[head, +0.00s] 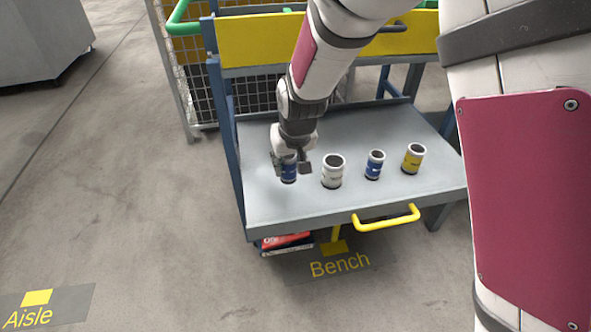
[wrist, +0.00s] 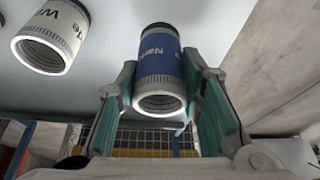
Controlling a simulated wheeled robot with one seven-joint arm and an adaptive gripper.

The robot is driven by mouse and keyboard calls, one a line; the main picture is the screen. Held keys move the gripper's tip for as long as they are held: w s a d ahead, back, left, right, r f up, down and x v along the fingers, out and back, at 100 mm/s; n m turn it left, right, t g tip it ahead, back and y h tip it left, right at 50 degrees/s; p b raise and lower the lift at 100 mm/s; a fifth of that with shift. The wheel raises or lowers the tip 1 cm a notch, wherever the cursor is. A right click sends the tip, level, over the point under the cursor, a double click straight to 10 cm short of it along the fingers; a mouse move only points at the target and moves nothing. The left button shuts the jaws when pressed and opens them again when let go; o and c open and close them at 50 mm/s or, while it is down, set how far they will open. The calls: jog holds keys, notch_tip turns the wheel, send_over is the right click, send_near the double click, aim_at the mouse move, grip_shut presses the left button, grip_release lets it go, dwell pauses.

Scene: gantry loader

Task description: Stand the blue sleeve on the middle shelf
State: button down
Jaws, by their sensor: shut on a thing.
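My gripper (head: 290,166) is shut on a blue sleeve (head: 289,173) at the left of the bench's grey top. In the wrist view this blue sleeve (wrist: 160,65) has a white threaded end and white lettering, and it sits between the two teal-padded fingers (wrist: 165,90). It looks upright at the bench top; whether it touches the surface I cannot tell. A second blue sleeve (head: 375,165) stands farther right on the bench. I cannot make out a middle shelf in either view.
A white sleeve (head: 332,172) stands close right of my gripper, also in the wrist view (wrist: 50,38). A yellow sleeve (head: 413,158) stands farther right. The bench top (head: 300,208) is clear in front, above a yellow handle (head: 387,220). A red box (head: 287,242) lies below.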

aim_at(289, 177)
jog(key=shift+f+b, duration=0.95)
jog(key=shift+f, duration=1.45)
jog(key=shift+f, duration=0.15)
jog(key=c, duration=1.1)
grip_release()
jog(key=p+v, duration=0.4)
jog(key=v, duration=0.8)
jog(key=shift+p, duration=0.3)
jog(key=shift+s+d, duration=0.1)
